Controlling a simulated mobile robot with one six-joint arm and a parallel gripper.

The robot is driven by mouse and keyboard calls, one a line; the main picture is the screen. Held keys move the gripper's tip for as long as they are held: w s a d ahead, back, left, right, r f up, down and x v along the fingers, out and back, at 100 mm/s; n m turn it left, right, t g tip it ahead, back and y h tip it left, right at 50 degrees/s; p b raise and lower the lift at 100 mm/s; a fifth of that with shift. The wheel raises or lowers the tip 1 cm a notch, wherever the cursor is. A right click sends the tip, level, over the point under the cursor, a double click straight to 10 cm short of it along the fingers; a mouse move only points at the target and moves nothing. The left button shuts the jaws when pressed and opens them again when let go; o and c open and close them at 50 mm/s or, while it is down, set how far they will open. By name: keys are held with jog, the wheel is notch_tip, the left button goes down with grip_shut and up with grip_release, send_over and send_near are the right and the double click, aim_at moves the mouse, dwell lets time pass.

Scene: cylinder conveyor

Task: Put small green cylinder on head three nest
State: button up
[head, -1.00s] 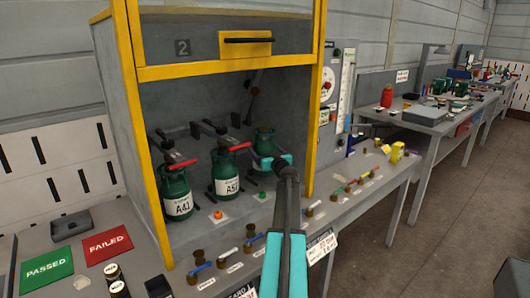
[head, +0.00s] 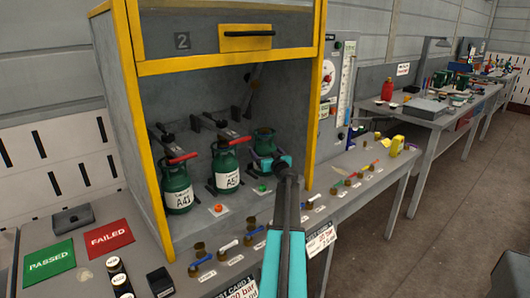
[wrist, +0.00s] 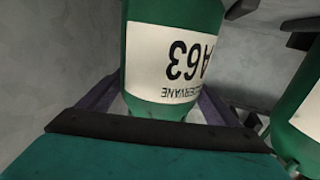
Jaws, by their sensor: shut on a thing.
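A small green cylinder (head: 263,140) with a white label stands at the right-hand place in the yellow-framed cabinet. The wrist view shows its label upside down, reading A63 (wrist: 175,15). My gripper (head: 270,161) is shut on this cylinder; its dark fingers lie on both sides of the cylinder body in the wrist view (wrist: 168,112). My arm hides the cylinder's lower part and the nest under it in the head view, so I cannot tell whether its base rests on the nest.
Two green cylinders, A41 (head: 177,187) and a middle one (head: 225,165), stand to the left with red levers and black heads above them. The cabinet's yellow right post (head: 315,100) is close to my arm. Valves with coloured handles (head: 226,246) line the front bench.

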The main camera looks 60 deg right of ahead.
jog(key=o, duration=2)
jog(key=shift+s+a, duration=0.1)
jog(key=shift+s, duration=0.05)
jog(key=b+v, duration=0.2)
jog(key=v, duration=0.9)
jog(key=shift+s+a, duration=0.25)
jog(key=shift+s, duration=0.05)
jog(key=shift+s, duration=0.1)
